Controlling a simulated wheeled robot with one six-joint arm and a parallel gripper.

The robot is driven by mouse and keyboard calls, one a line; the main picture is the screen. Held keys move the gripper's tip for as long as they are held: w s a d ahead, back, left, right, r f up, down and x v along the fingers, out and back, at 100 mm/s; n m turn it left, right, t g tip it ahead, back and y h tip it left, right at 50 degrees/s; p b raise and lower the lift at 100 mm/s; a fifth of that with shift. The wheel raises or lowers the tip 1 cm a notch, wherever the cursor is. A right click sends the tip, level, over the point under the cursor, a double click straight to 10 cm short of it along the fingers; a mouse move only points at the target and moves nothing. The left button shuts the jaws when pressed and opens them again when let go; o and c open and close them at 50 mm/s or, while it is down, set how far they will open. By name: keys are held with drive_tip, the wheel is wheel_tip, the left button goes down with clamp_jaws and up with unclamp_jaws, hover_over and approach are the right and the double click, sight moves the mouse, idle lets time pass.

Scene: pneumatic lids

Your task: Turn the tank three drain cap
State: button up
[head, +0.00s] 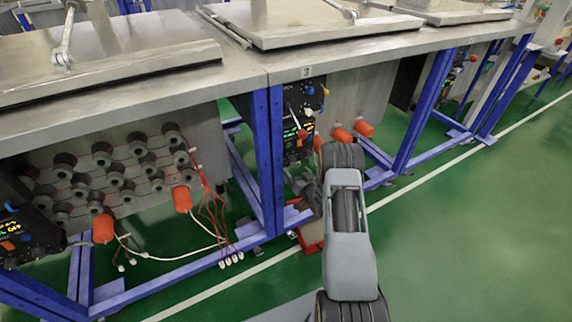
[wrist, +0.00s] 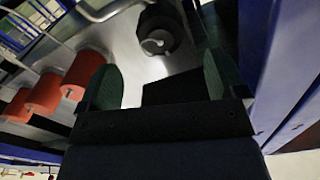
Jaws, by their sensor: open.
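Tank three (head: 345,95) is the grey metal tank under the bench marked 3 in the head view. In the wrist view, a dark round fitting (wrist: 157,28) with a pale curved piece on its face sits on the tank's metal surface (wrist: 118,42). It may be the drain cap, but I cannot be sure. My gripper (wrist: 162,82) is open, with its two green-padded fingers apart and nothing between them. The fitting lies beyond the fingertips, roughly between them and apart from them. In the head view my arm hides most of the gripper and the fitting.
Orange cylinders (head: 364,128) stick out from the tank and show at left in the wrist view (wrist: 84,72). A control panel (head: 298,125) is left of them. Blue bench legs (head: 268,150) stand close by. The green floor (head: 470,230) at right is clear.

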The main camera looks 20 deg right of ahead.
drive_tip(key=w, duration=0.2)
drive_tip(key=w+b, duration=0.1)
drive_tip(key=w, duration=0.2)
drive_tip(key=w+a, duration=0.1)
drive_tip(key=w, duration=0.2)
drive_tip(key=shift+w+b, duration=0.15)
drive_tip(key=shift+b, duration=0.25)
drive_tip(key=shift+c, duration=0.4)
drive_tip(key=c, duration=0.7)
drive_tip(key=shift+a, duration=0.15)
drive_tip(key=shift+c, duration=0.7)
drive_tip(key=n+b, duration=0.2)
drive_tip(key=shift+d+f+b, duration=0.2)
drive_tip(key=shift+b, duration=0.1)
drive_tip(key=n+b, duration=0.3)
drive_tip(key=n, duration=0.1)
drive_tip(key=shift+r, duration=0.1)
drive_tip(key=shift+n+b, duration=0.3)
drive_tip(key=shift+n, duration=0.1)
drive_tip(key=shift+r, duration=0.15)
